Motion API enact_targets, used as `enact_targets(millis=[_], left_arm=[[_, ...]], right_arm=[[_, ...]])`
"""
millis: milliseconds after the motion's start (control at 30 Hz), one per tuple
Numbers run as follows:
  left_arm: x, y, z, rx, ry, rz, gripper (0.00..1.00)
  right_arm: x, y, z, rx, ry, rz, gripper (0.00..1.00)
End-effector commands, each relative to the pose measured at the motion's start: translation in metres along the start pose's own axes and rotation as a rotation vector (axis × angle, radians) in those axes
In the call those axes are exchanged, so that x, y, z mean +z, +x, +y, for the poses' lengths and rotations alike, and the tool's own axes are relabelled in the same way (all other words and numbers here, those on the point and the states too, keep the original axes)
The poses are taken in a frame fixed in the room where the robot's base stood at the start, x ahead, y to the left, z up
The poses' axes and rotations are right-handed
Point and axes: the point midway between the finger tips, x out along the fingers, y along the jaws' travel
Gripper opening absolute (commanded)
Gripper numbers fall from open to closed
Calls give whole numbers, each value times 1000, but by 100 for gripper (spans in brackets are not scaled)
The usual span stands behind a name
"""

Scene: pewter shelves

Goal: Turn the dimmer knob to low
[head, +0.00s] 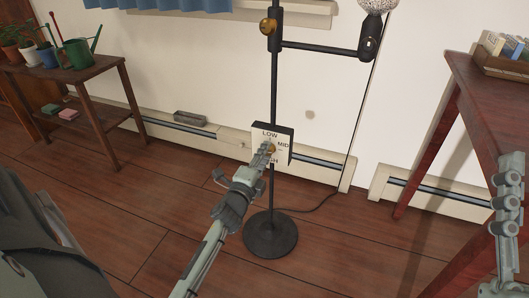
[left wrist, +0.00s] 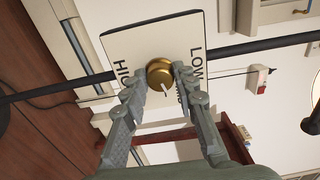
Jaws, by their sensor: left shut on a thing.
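The dimmer is a white plate (head: 285,139) in a black box on a dark floor lamp's pole, marked LOW at the top, MID at the right and HIGH at the bottom. My left gripper (head: 269,151) reaches it from the lower left. In the left wrist view the plate (left wrist: 138,46) appears turned, with LOW at right and HIGH at left. The brass knob (left wrist: 159,73) sits between my left fingertips (left wrist: 157,80), which are shut on it. Its white pointer points down in that view, roughly toward MID. The right finger partly covers MID.
The lamp's round base (head: 270,235) stands on the wood floor. A baseboard heater (head: 215,137) runs along the wall behind. A plant table (head: 75,70) is at left and a red-brown table (head: 480,90) at right. Part of my right arm shows at the right edge.

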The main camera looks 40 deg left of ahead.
Motion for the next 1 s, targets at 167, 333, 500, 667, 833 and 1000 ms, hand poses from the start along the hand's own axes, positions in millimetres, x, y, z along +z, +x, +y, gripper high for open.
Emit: enact_targets(millis=[167, 333, 500, 667, 833, 1000], left_arm=[[-1, 0, -2, 1, -169, 0, 0], [-1, 0, -2, 1, -329, 0, 0], [-1, 0, -2, 1, -491, 0, 0], [-1, 0, -2, 1, -643, 0, 0], [-1, 0, -2, 1, -803, 1, 0], [-2, 0, -2, 0, -959, 2, 0]], right_arm=[[14, 1, -3, -3, 5, -109, 40], [31, -3, -6, -7, 11, -230, 40], [65, -15, 5, 7, -19, -421, 40], [102, -39, 25, 36, -62, -640, 40], [134, -75, 50, 78, -104, -878, 40], [154, -118, 74, 127, -136, -1102, 40]])
